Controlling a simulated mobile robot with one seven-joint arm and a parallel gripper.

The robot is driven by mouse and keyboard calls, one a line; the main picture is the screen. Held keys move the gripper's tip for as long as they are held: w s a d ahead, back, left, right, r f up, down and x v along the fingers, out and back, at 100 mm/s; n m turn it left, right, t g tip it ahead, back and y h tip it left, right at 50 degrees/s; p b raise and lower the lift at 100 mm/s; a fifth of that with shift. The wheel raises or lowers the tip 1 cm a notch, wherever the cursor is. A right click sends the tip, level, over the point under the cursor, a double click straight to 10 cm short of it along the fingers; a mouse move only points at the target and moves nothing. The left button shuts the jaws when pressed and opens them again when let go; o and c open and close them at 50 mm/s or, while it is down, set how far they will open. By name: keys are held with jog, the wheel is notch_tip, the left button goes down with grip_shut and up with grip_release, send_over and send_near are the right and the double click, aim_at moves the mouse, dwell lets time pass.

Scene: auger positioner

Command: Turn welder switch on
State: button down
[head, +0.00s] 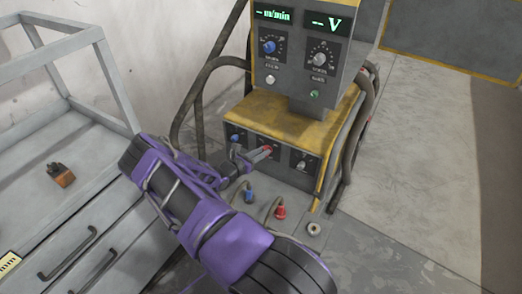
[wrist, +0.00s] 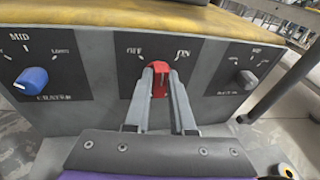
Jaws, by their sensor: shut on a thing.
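The welder (head: 298,128) stands at the centre of the head view, with a yellow top and a dark front panel. Its red switch knob (wrist: 159,83) is in the middle of the panel in the wrist view, below the labels OFF on the left and ON on the right. My gripper (wrist: 161,74) is shut on the red knob, one finger on each side. The knob looks roughly upright between the labels; the fingers partly hide it, so its exact setting is unclear. In the head view my gripper (head: 260,155) reaches the panel from the lower left.
A blue knob (wrist: 32,79) is left of the switch and a grey knob (wrist: 246,80) is right of it. Blue (head: 249,196) and red (head: 280,212) cable plugs are low in front. A grey drawer cabinet (head: 60,215) stands left. Floor at right is clear.

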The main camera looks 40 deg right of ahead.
jog(key=shift+s+d+m+t+y+p, duration=0.1)
jog(key=shift+s+m+t+y+p, duration=0.25)
jog(key=shift+m+p, duration=1)
jog(key=shift+s+m+t+y+p, duration=0.1)
jog(key=shift+m+t+y+p, duration=0.15)
jog(key=shift+m+t+p, duration=0.7)
jog(key=shift+s+d+m+t+y+p, duration=0.15)
jog(key=shift+m+y+p, duration=0.15)
jog(key=shift+m+p, duration=1.4)
jog(key=shift+a+p, duration=0.1)
jog(key=shift+p, duration=0.25)
jog(key=c, duration=0.8)
grip_release()
jog(key=shift+o, duration=0.2)
jog(key=v, duration=1.7)
jog(key=shift+a, duration=0.2)
